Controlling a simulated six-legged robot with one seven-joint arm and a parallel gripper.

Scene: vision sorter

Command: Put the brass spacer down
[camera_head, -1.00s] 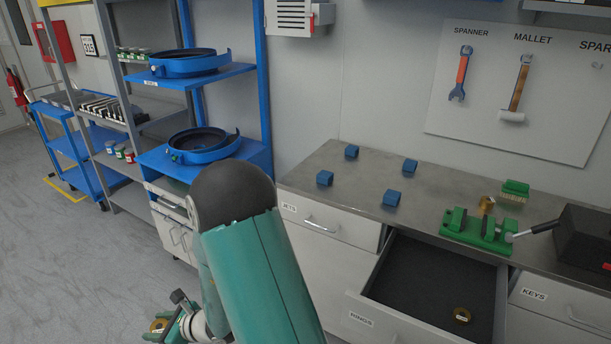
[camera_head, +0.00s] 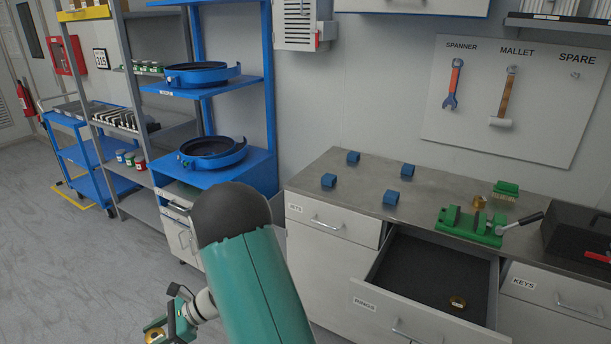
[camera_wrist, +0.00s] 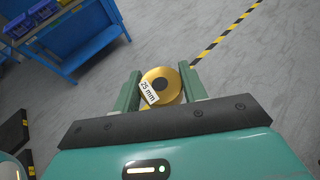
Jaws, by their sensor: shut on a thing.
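The brass spacer (camera_wrist: 163,82) is a round gold ring with a dark centre and a "25 mm" tag. It sits between the two green fingers of my gripper (camera_wrist: 160,92) in the wrist view, and the gripper is shut on it. In the head view my gripper (camera_head: 168,328) is low at the bottom left, over the floor and well away from the workbench (camera_head: 345,178). The spacer also shows there as a small gold shape (camera_head: 155,335). Grey floor lies beyond the spacer in the wrist view.
A green vise (camera_head: 470,226), another brass piece (camera_head: 479,202), several blue blocks (camera_head: 328,180) and a dark toolbox (camera_head: 580,235) stand on the workbench. A blue shelf (camera_head: 262,165) stands left of it.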

